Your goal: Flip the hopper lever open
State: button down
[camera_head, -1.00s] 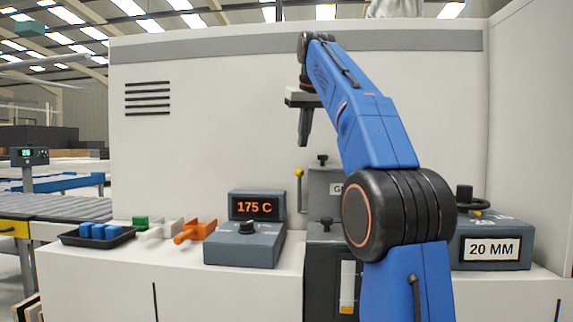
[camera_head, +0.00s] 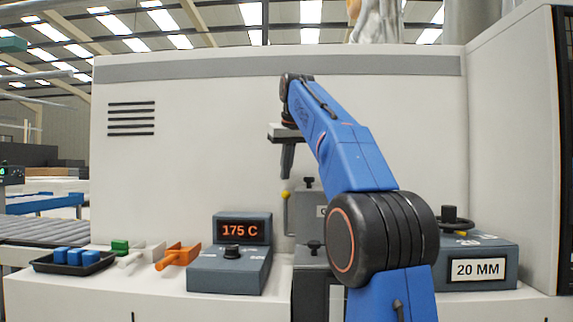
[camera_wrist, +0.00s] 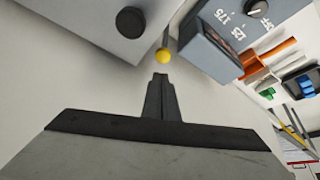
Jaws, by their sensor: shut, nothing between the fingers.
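The hopper lever (camera_head: 285,212) is a thin upright rod with a yellow ball knob, on the left side of the grey hopper box (camera_head: 308,204). The box is partly hidden behind my blue arm. My gripper (camera_head: 286,176) is shut and empty, pointing down just above the yellow knob in the head view. In the wrist view the yellow knob (camera_wrist: 163,55) lies just beyond the shut fingertips (camera_wrist: 160,77), with a small gap showing.
The temperature unit (camera_head: 230,268) reading 175 C stands left of the hopper. Further left are an orange scoop (camera_head: 178,256), a white one, a green one and a black tray (camera_head: 72,266) of blue blocks. A grey 20 MM box (camera_head: 470,262) stands right.

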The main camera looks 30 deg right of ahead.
jog(key=x, duration=0.5)
jog(key=shift+w+f, duration=0.15)
jog(key=shift+f, duration=0.15)
